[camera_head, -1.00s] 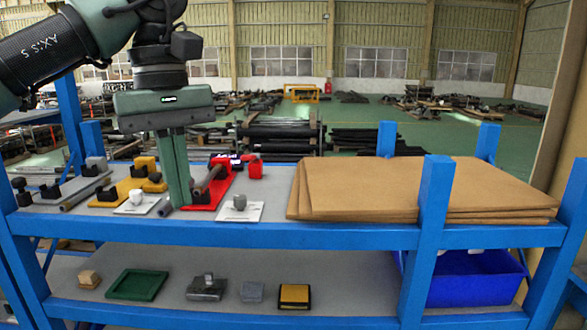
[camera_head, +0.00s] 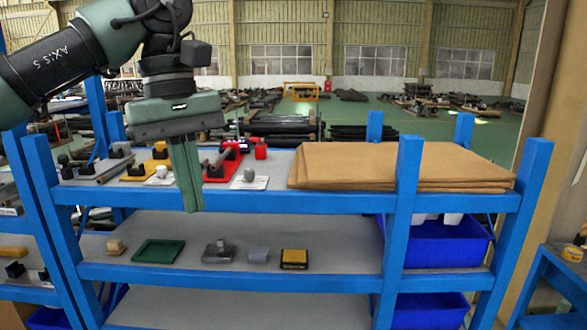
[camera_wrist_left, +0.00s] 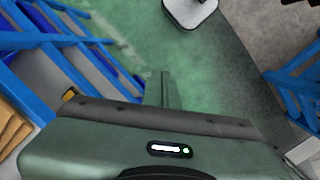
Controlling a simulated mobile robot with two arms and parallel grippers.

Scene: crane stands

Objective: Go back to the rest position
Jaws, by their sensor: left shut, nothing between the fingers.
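My left gripper (camera_head: 190,208) is shut and empty, pointing down in front of the blue shelf unit (camera_head: 250,197). Its fingers hide part of the upper shelf's left half. In the left wrist view the shut fingers (camera_wrist_left: 161,75) hang over the green floor, with the blue shelf at the left. My right gripper is in neither view.
The upper shelf holds a red stand (camera_head: 222,166), a white card with a grey piece (camera_head: 249,178) and a cardboard stack (camera_head: 400,165). Below are a green tray (camera_head: 158,251), a yellow-topped block (camera_head: 294,259) and blue bins (camera_head: 440,242). Another blue frame (camera_head: 567,285) stands at right.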

